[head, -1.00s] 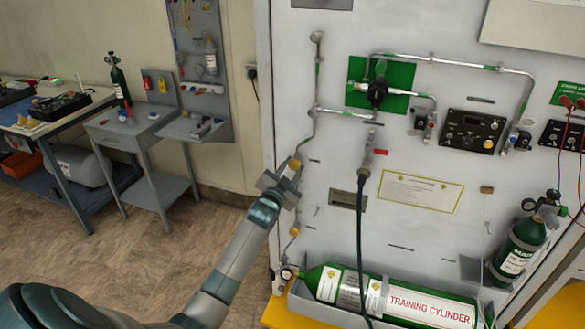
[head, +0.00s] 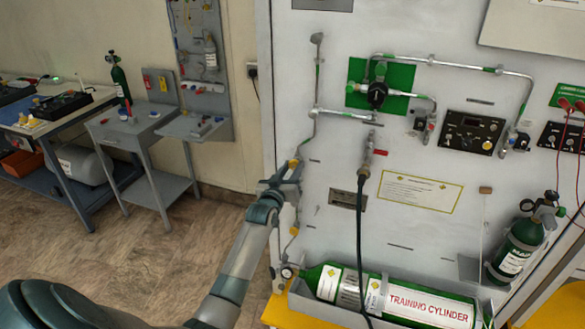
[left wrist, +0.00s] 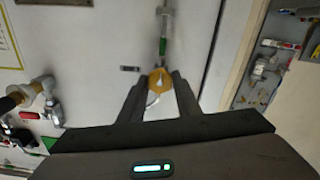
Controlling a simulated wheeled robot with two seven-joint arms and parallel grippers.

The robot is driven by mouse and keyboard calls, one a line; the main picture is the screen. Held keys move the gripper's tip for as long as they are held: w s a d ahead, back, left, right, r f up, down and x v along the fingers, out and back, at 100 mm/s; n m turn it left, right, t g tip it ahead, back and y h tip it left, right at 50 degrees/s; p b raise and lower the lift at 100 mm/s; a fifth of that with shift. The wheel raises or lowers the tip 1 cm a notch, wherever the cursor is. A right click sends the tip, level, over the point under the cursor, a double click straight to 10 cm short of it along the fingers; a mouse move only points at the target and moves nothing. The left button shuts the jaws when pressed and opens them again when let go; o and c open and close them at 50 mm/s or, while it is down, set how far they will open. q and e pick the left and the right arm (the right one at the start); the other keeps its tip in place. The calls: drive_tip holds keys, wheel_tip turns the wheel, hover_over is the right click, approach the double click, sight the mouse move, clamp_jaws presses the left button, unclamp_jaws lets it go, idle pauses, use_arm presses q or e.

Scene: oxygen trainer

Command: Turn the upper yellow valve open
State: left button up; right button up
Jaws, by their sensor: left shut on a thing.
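The upper yellow valve (head: 294,163) sits on the thin pipe at the left side of the white panel. My left gripper (head: 292,170) is at it, its arm coming up from the lower left. In the left wrist view the yellow valve (left wrist: 159,79) lies between the two fingertips (left wrist: 158,84), which are shut on it. The gripper partly hides the valve in the head view. A lower yellow valve (head: 294,231) shows further down the same pipe, apart from the gripper. My right gripper is not in view.
A green training cylinder (head: 400,296) lies in a tray below. A dark hose (head: 360,235) hangs from a red-handled fitting (head: 379,152) right of the gripper. A grey stand (head: 150,118) and a workbench (head: 62,128) are at the left, with open floor before them.

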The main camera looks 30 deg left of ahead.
use_arm(q)
drive_tip(key=shift+f+n, duration=0.15)
drive_tip(key=shift+n, duration=0.15)
drive_tip(key=o, duration=1.1)
drive_tip(key=shift+c, duration=0.2)
drive_tip(key=shift+s, duration=0.15)
drive_tip(key=b+v, duration=0.4)
drive_tip(key=v, duration=1.3)
